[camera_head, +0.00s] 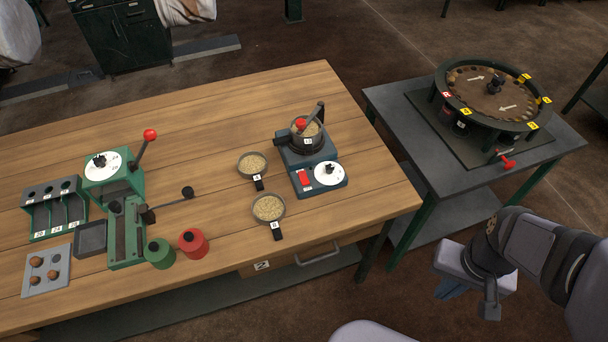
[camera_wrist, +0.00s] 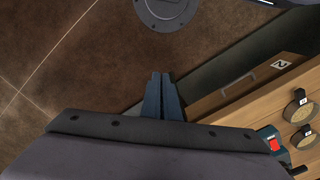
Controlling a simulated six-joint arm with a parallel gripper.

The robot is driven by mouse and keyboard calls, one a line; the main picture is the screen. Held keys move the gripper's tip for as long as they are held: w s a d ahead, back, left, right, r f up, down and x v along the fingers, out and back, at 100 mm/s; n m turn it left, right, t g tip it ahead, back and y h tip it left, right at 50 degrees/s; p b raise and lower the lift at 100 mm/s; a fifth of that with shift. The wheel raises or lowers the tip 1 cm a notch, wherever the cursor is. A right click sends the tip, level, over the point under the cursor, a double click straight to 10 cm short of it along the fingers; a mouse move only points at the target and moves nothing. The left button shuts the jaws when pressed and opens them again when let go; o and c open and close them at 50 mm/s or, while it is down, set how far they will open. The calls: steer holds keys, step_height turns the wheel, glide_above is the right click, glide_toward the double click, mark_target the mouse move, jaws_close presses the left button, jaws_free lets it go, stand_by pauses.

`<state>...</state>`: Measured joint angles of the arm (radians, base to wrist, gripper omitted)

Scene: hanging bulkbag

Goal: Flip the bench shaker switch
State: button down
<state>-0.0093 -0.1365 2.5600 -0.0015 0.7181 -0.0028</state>
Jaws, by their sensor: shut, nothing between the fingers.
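The bench shaker (camera_head: 312,163) stands near the right end of the wooden table, a blue-grey unit with a pan of grains on top. Its red switch (camera_head: 304,180) is on the front, left of a white dial (camera_head: 329,173). The switch also shows small at the lower right of the wrist view (camera_wrist: 274,145); which way it is set I cannot tell. My gripper (camera_head: 452,291) is off the table, over the floor to the right and front. In the wrist view its blue fingers (camera_wrist: 161,78) are together and empty, away from the shaker.
Pans of grains (camera_head: 252,165) and (camera_head: 269,208) sit left of the shaker, handles toward the front. A green press (camera_head: 126,210) and red and green weights (camera_head: 193,243) stand further left. A drawer handle (camera_head: 318,256) juts from the front. A round carousel (camera_head: 490,93) is on the right table.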

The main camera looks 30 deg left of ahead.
mark_target(302, 173)
steer(key=s+a+f+n+b, duration=0.2)
steer(key=a+f+n+b, duration=0.1)
steer(key=a+f+b, duration=0.3)
steer(key=w+a+n+b, duration=0.2)
steer(key=w+a, duration=0.1)
steer(key=a, duration=0.5)
steer(key=w+a+r+n+t+y+b, duration=0.1)
steer(key=w+a, duration=0.3)
steer(key=a, duration=0.4)
steer(key=w+a+r+n+t+y+b, duration=0.1)
steer(key=w+a, duration=0.3)
steer(key=a, duration=0.4)
steer(key=shift+a+r+n+b, duration=0.2)
steer(key=shift+n+b, duration=0.7)
steer(key=w+a+r, duration=0.2)
steer(key=r, duration=0.3)
steer(key=w+a+r+t+y, duration=0.1)
steer(key=w+a+r, duration=0.1)
steer(key=r, duration=0.4)
steer(key=shift+w+a+r+t+y, duration=0.15)
steer(key=shift+w+a+t+y, duration=0.15)
steer(key=shift+w+a, duration=0.15)
steer(key=p+x, duration=0.1)
steer(key=x, duration=1.3)
